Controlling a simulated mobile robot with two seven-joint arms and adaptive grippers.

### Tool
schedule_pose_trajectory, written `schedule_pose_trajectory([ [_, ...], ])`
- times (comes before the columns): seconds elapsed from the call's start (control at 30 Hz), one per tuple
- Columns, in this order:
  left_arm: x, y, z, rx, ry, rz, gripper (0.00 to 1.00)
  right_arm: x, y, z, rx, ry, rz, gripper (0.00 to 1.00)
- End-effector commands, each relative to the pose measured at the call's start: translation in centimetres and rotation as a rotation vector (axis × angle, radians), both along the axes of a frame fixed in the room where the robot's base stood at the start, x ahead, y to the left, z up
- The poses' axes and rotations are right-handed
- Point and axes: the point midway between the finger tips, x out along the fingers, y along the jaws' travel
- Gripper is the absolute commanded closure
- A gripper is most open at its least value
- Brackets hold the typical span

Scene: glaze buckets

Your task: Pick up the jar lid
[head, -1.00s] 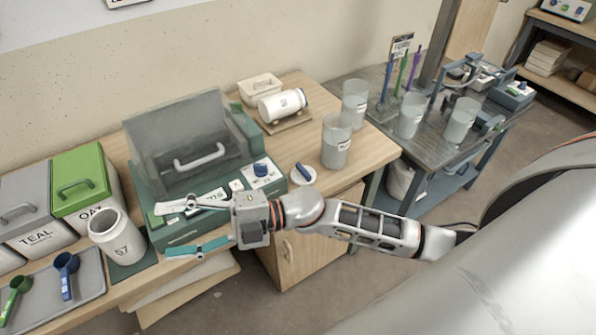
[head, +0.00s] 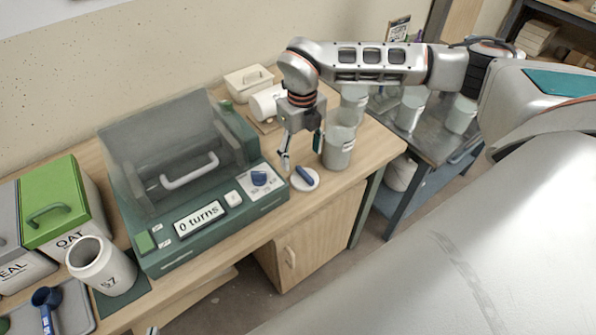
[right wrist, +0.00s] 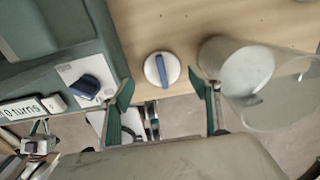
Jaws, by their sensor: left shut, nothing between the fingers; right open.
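The jar lid, a white disc with a blue bar handle (head: 305,180), lies flat on the wooden bench by the green machine's right front corner. In the right wrist view the lid (right wrist: 162,70) lies just beyond and between my fingertips. My right gripper (head: 302,153) points down above and behind the lid, open and empty; its spread fingers also show in the right wrist view (right wrist: 162,85). My left gripper (head: 152,330) barely shows at the bottom edge, shut and empty, away from the lid. An open white jar marked 57 (head: 100,267) stands at left.
A clear bucket (head: 339,148) stands close right of the lid and right finger. The green machine (head: 165,245), reading "0 turns", with a blue knob (head: 260,178), is close left. A white jar (head: 264,103) lies behind my gripper. The bench's front edge is near the lid.

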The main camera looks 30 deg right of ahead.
Motion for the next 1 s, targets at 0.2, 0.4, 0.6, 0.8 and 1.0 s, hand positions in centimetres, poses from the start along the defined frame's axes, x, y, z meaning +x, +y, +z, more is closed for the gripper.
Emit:
schedule_pose_trajectory([
  [0.2,0.4,0.1,0.5,-0.001,-0.01,0.001,1.0,-0.2,0.0,-2.2,0.001,0.003,0.0,0.38],
  [0.4,-0.7,0.1,-0.1,0.003,0.016,0.0,1.0,-0.4,-0.2,-4.4,0.002,0.006,0.0,0.38],
  [0.6,-0.5,0.1,0.1,0.004,0.015,0.0,1.0,-0.3,-0.3,-7.1,0.003,0.004,0.001,0.38],
  [0.8,-0.1,0.1,0.5,0.003,0.005,0.0,1.0,-0.3,-0.3,-7.7,0.003,0.001,0.002,0.38],
  [1.0,0.1,0.1,0.8,0.001,-0.001,0.0,1.0,-0.3,-0.3,-7.6,0.003,0.001,0.002,0.59],
])
